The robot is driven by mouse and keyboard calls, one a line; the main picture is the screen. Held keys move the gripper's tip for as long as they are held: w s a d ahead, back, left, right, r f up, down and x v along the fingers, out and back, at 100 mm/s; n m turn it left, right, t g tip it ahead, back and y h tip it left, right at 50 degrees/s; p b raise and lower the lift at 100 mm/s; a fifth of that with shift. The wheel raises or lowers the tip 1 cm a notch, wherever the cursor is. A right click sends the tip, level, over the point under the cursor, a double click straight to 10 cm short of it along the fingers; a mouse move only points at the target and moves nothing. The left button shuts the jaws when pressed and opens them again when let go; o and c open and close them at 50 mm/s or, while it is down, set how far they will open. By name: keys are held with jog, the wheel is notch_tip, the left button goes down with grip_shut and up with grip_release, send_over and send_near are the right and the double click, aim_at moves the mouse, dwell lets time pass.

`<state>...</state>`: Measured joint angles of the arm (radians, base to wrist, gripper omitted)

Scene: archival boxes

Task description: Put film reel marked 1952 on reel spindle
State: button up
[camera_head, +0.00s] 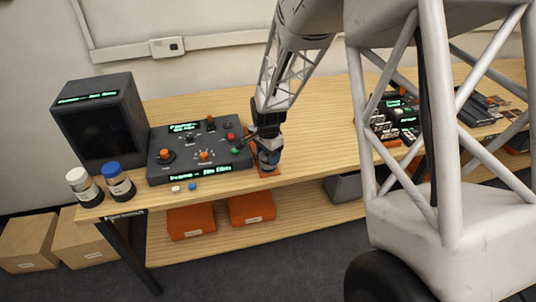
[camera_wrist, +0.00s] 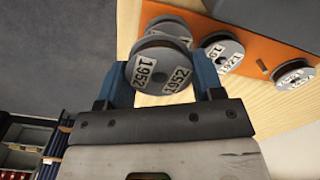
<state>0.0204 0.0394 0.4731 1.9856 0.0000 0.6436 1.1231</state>
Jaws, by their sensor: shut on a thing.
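The film reel marked 1952 (camera_wrist: 161,73) is grey with white labels and sits between the blue fingers of my gripper (camera_wrist: 160,80), which is shut on it. In the head view my gripper (camera_head: 268,160) is low over the table's front, right of the console, and an orange board (camera_head: 268,173) shows just beneath it. In the wrist view the orange board (camera_wrist: 262,50) carries other grey reels: one (camera_wrist: 168,27) directly behind the held reel, one (camera_wrist: 224,50) to its right and one (camera_wrist: 292,74) farther right.
A dark control console (camera_head: 200,152) stands close left of my gripper, with a monitor (camera_head: 100,120) and two jars (camera_head: 118,181) farther left. More equipment (camera_head: 398,120) is at the right. Orange boxes (camera_head: 191,222) lie on the lower shelf. The table behind my gripper looks clear.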

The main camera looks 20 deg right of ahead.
jog(key=shift+w, duration=0.15)
jog(key=shift+n, duration=0.6)
jog(key=w+a+r, duration=0.2)
jog(key=w+a, duration=0.1)
jog(key=w, duration=0.5)
jog(key=w+a+r, duration=0.2)
jog(key=w+a, duration=0.1)
jog(key=w, duration=0.5)
jog(key=w+a+r, duration=0.3)
jog(key=w+a, duration=0.1)
jog(key=w, duration=0.4)
jog(key=shift+s+f, duration=0.1)
jog(key=shift+f, duration=0.1)
jog(key=shift+f, duration=1.35)
jog(key=shift+f, duration=0.3)
jog(key=shift+f, duration=0.6)
jog(key=shift+f, duration=0.2)
jog(key=shift+f, duration=0.6)
